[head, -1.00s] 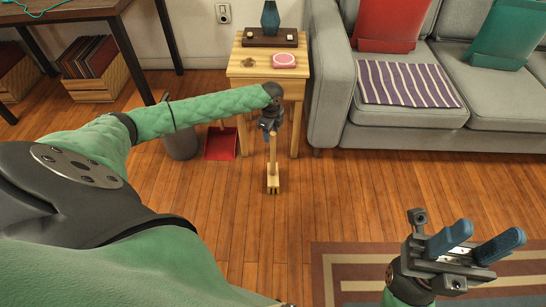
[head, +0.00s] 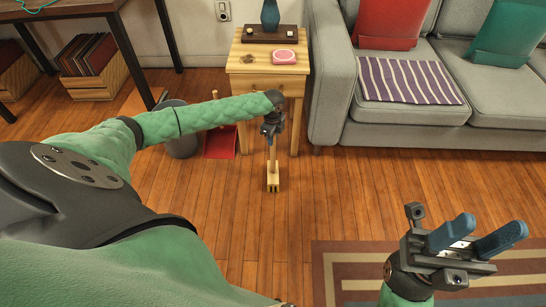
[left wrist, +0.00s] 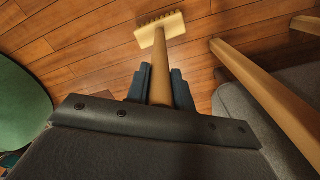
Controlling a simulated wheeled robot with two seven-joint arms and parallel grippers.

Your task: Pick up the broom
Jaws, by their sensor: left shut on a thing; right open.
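The broom (head: 273,182) is a pale wooden handle with a small block head, seen in front of the wooden side table. My left gripper (head: 271,128) is shut on its handle, with the head hanging below. In the left wrist view the broom (left wrist: 160,30) runs up between the two blue fingers of my left gripper (left wrist: 160,85), its toothed head at the far end over the floor. I cannot tell whether the head touches the floor. My right gripper (head: 476,238) is open and empty at the lower right.
A grey sofa (head: 330,100) is to the right. A grey bin (head: 182,143) and red dustpan (head: 220,143) are to the left.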

